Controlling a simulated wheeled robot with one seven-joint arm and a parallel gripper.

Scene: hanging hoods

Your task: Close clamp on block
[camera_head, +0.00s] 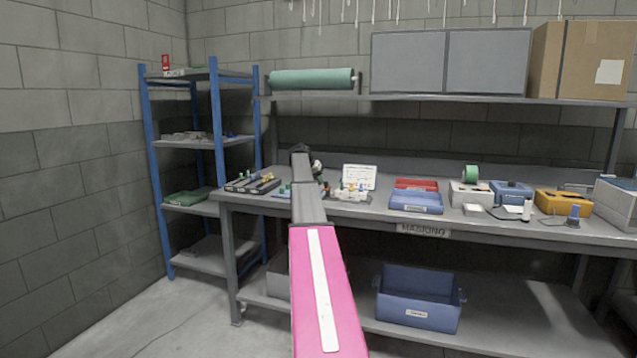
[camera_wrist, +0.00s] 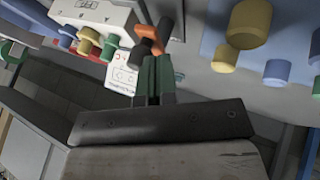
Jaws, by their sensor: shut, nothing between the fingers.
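A pale block (camera_wrist: 92,12) with several coloured plugs beside its edge is at the upper left of the wrist view. It appears to be the white block (camera_head: 350,193) on the bench in the head view. An orange and black part (camera_wrist: 148,40), possibly the clamp handle, lies just beyond my fingertips. I cannot tell whether they touch it. My gripper (camera_wrist: 155,68) is shut with nothing between its dark green fingers. In the head view my arm hides the gripper. The clamp's jaw and its position on the block cannot be made out.
Yellow and blue cylinders (camera_wrist: 246,25) stand at the upper right of the wrist view. A white card (camera_head: 360,177) stands behind the block. To the right are a red tray (camera_head: 416,184) and a blue tray (camera_head: 416,202). A dark tool tray (camera_head: 253,185) is left.

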